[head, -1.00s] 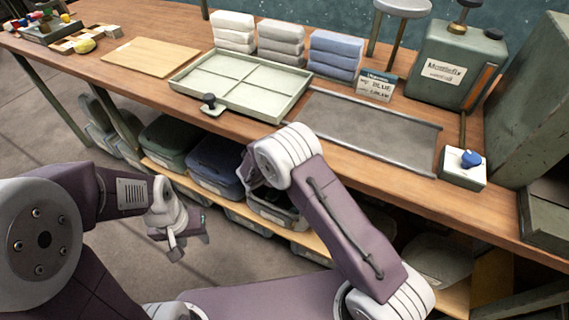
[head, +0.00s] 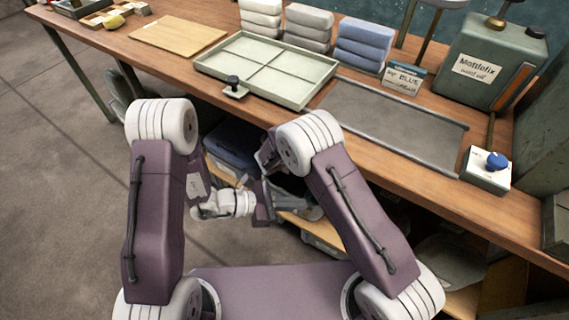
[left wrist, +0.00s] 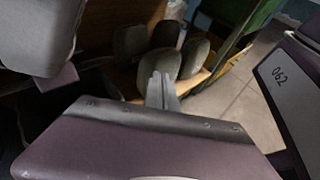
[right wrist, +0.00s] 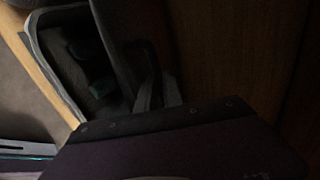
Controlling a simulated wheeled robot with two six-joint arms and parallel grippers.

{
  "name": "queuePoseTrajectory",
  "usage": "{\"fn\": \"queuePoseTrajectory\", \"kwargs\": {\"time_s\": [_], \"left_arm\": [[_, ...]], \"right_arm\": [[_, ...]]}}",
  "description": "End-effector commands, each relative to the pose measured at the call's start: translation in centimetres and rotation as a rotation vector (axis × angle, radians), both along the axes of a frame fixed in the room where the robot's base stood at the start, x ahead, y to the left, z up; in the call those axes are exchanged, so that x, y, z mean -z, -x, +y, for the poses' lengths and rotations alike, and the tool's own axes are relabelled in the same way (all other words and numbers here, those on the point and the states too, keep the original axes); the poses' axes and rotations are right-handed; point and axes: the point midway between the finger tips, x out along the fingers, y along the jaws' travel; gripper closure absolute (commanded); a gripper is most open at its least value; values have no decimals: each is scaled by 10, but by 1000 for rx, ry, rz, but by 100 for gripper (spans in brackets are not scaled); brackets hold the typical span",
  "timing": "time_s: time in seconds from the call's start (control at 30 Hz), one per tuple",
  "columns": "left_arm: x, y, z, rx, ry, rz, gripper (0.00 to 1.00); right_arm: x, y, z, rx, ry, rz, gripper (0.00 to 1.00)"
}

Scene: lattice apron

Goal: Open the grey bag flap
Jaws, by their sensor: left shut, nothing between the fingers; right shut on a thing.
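The grey bag (right wrist: 62,60) is on the low shelf under the bench. In the right wrist view it gapes, showing a dark inside with vague dark shapes. A dark grey panel, seemingly its flap (right wrist: 125,35), stands up beside the opening. My right gripper (right wrist: 157,92) is shut at this panel's edge and seems to hold it; the contact is too dark to see clearly. In the head view my right arm hides most of the bag. My left gripper (head: 265,203) is shut and empty, low in front of the shelf; its closed fingers also show in the left wrist view (left wrist: 161,90).
The wooden bench (head: 215,88) overhangs the shelf. A blue bag (head: 232,146) sits left of my right arm. Several grey rounded shapes (left wrist: 165,63) stand beyond my left fingers. A divided tray (head: 265,70) and a metal plate (head: 395,118) lie on top. The floor at left is clear.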

Motion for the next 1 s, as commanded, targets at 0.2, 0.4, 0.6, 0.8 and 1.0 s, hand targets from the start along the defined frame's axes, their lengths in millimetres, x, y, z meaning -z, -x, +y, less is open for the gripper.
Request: {"fn": "queuePoseTrajectory", "kwargs": {"time_s": [0.2, 0.4, 0.6, 0.8, 1.0], "left_arm": [[58, -86, 44, -545, 41, 52, 100], [88, -111, 85, -777, 0, 22, 100], [92, -115, 90, -805, -7, 13, 100], [101, -136, 74, -801, -4, 11, 100], [118, -169, 50, -801, -4, 12, 100]], "right_arm": [[0, 0, 0, 0, 0, 0, 100], [0, 0, 0, -1, -1, 0, 100], [0, 0, 0, -1, -1, 0, 100], [0, 0, 0, -1, -1, 0, 100], [0, 0, 0, -1, -1, 0, 100]]}}
